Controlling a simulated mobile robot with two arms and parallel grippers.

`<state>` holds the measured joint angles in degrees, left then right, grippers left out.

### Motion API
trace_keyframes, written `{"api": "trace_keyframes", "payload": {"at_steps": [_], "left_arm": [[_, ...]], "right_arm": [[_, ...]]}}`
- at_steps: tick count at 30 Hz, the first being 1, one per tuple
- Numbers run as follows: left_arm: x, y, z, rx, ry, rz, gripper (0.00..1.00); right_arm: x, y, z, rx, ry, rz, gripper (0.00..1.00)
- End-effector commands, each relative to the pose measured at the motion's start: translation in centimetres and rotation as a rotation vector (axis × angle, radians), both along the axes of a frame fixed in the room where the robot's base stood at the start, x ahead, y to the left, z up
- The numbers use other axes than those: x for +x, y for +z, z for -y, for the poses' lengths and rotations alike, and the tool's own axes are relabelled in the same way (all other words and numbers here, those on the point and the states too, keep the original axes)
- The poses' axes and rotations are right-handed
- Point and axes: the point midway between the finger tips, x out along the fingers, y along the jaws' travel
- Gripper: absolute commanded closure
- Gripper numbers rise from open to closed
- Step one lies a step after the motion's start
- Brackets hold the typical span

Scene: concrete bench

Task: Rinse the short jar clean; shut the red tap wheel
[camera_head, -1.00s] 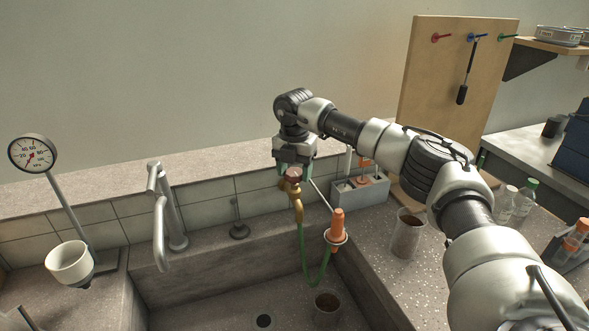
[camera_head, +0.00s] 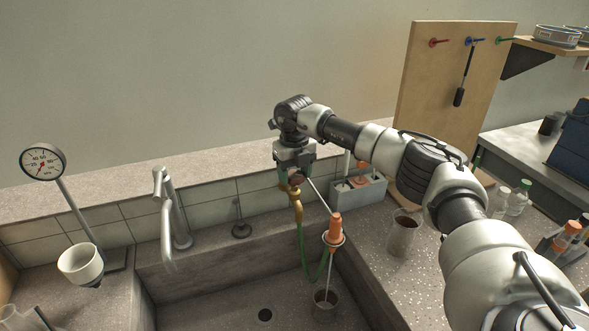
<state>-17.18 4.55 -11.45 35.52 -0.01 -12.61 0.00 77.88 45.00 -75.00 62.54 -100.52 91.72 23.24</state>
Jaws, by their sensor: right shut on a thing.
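The short jar (camera_head: 326,306) stands upright on the sink floor at the right, below the orange hose nozzle (camera_head: 335,230). A thin stream of water falls from the nozzle into the jar. The jar's inside looks brownish, but details are too small to tell. The red tap wheel (camera_head: 296,180) sits on top of the brass tap (camera_head: 297,205), from which a green hose loops to the nozzle. My right gripper (camera_head: 295,171) points down over the tap and is shut on the wheel, partly covering it. My left gripper is not in view.
A taller jar with brown contents (camera_head: 403,236) stands on the bench right of the sink. A steel faucet (camera_head: 170,215) and a dial gauge with white cup (camera_head: 81,262) are at the left.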

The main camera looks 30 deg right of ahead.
Motion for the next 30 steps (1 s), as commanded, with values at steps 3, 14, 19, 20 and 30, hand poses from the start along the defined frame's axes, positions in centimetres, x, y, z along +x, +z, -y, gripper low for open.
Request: {"api": "trace_keyframes", "payload": {"at_steps": [3, 14, 19, 20, 30], "left_arm": [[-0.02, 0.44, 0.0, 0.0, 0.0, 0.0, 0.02], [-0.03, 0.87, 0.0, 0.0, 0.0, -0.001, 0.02], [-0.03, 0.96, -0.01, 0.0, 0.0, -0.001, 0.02], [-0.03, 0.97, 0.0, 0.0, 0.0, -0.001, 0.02], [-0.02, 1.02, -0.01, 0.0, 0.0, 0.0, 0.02]], "right_arm": [[0.07, 0.24, 0.03, 0.001, 0.107, 0.004, 0.67], [0.08, 0.18, 0.01, 0.002, 0.377, 0.004, 0.67], [0.09, 0.18, 0.0, 0.002, 0.454, 0.005, 0.67], [0.09, 0.18, 0.0, 0.002, 0.464, 0.005, 0.67], [0.1, 0.18, 0.0, 0.001, 0.514, 0.006, 0.67]]}}
